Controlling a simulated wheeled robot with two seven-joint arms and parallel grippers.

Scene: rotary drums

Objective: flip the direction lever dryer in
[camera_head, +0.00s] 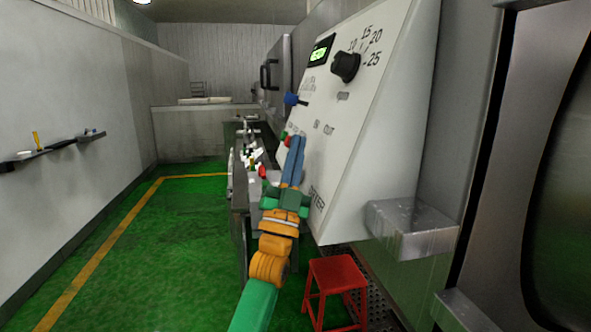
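The dryer's control panel (318,165) is a slanted pale face at the centre right, with printed labels. A lever with a blue knob (291,99) sticks out from its left side, below the green display; I cannot read a label that names it. Small "IN" and "OUT" marks are printed lower on the face.
A black dial (345,67) sits at the panel's upper part. A metal block (412,228) juts out at lower right. A red stool (336,285) stands below. Green floor is open at left.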

